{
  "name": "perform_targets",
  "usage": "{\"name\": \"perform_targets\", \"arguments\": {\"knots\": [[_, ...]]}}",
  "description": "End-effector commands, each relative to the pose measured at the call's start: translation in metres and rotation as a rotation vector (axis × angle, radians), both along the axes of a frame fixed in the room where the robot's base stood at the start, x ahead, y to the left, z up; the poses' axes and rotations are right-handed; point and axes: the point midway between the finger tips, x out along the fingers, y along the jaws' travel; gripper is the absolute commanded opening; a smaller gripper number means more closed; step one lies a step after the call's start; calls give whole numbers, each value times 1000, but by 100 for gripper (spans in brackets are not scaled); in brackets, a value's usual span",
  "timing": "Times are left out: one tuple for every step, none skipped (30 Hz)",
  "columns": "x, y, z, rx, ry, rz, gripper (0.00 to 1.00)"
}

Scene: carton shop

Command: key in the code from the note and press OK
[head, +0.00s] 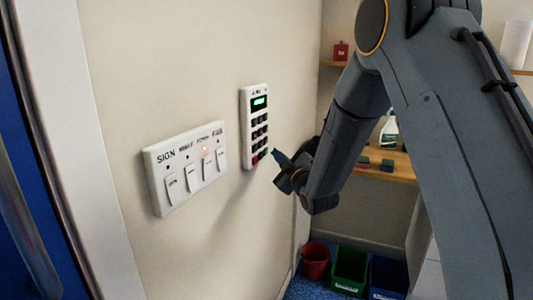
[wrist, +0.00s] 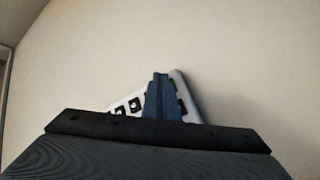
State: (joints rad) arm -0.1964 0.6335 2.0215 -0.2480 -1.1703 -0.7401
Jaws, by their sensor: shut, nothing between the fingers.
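A white keypad (head: 246,128) with dark keys and a small lit green display (head: 259,102) is fixed to the wall. A red key and a green key show at its lower end. The digits on the display are too small to read. My gripper (head: 277,166) is shut and empty, its tip just right of the keypad's lower end; I cannot tell whether it touches. In the wrist view the shut fingers (wrist: 160,84) stand in front of the keypad (wrist: 179,76) and hide part of its keys. No note with a code can be made out.
A white switch panel (head: 158,154) with several rockers and a small red light is on the wall left of the keypad. A blue door (head: 45,150) is at far left. Shelves, a spray bottle (head: 390,130), a red bucket (head: 315,261) and a green bin (head: 350,268) are behind.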

Motion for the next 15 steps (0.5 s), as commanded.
{"name": "perform_targets", "arguments": {"knots": [[0, 0, 0, 0, 0, 0, 0], [0, 0, 0, 0, 0, 0, 0], [0, 0, 0, 0, 0, 0, 0], [0, 0, 0, 0, 0, 0, 0], [0, 0, 0, 0, 0, 0, 0], [0, 1, 0, 0, 0, 0, 0], [0, 1, 0, 0, 0, 0, 0], [0, 2, 0, 0, -1, 1, 0], [1, 3, 0, 0, -1, 1, 0], [1, 4, 0, 0, -1, 1, 0], [1, 5, 0, 0, 0, 0, 0], [2, 6, 0, 0, 0, 0, 0], [2, 7, 0, 0, 0, 0, 0], [2, 7, 0, 0, 0, 0, 0], [2, 8, 0, 0, 1, -1, 0]]}}
